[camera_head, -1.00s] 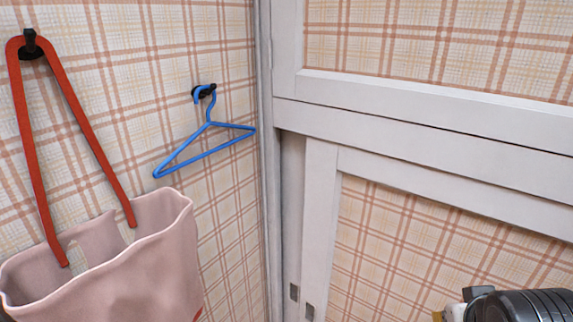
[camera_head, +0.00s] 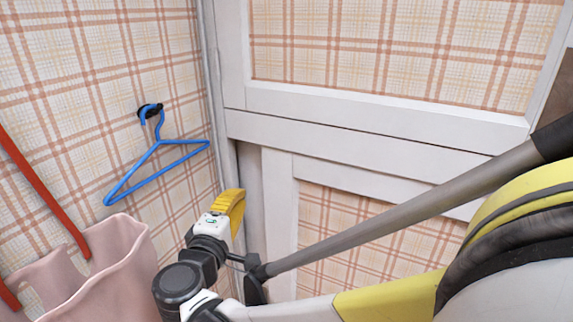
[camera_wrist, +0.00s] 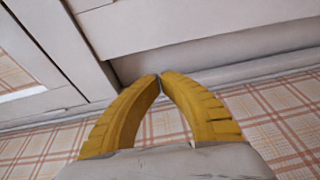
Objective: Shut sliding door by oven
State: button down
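The sliding door (camera_head: 280,200) has a white frame and a plaid panel, below a white rail in the head view. Its left edge stands a little right of the corner post, with a recessed pale strip between them. The door frame also shows at the left of the wrist view (camera_wrist: 45,40). My gripper (camera_head: 236,196) has yellow fingers and is in front of that recessed strip, left of the door's edge. In the wrist view its fingertips (camera_wrist: 160,77) meet with nothing between them. I cannot tell whether they touch anything. My arm hides the door's lower part. No oven is in view.
A blue hanger (camera_head: 160,165) hangs on a dark hook on the left plaid wall. A pink bag (camera_head: 105,265) with red straps hangs at lower left, close to my arm. A fixed-looking white framed panel (camera_head: 375,112) is above the door.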

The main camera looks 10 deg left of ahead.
aim_at(259, 170)
jog(key=shift+n+y, duration=0.3)
jog(key=w, duration=0.3)
jog(key=w+a, duration=0.1)
jog(key=w, duration=0.2)
jog(key=w+b, duration=0.1)
jog(key=w, duration=0.2)
jog(key=shift+a+r, duration=0.25)
jog(key=shift+r, duration=0.1)
jog(key=d, duration=0.1)
jog(key=s+d, duration=0.1)
jog(key=d, duration=0.1)
jog(key=shift+s+d+r, duration=0.1)
jog(key=shift+s+d, duration=0.05)
jog(key=shift+s, duration=0.1)
jog(key=shift+d, duration=0.1)
jog(key=shift+d, duration=0.15)
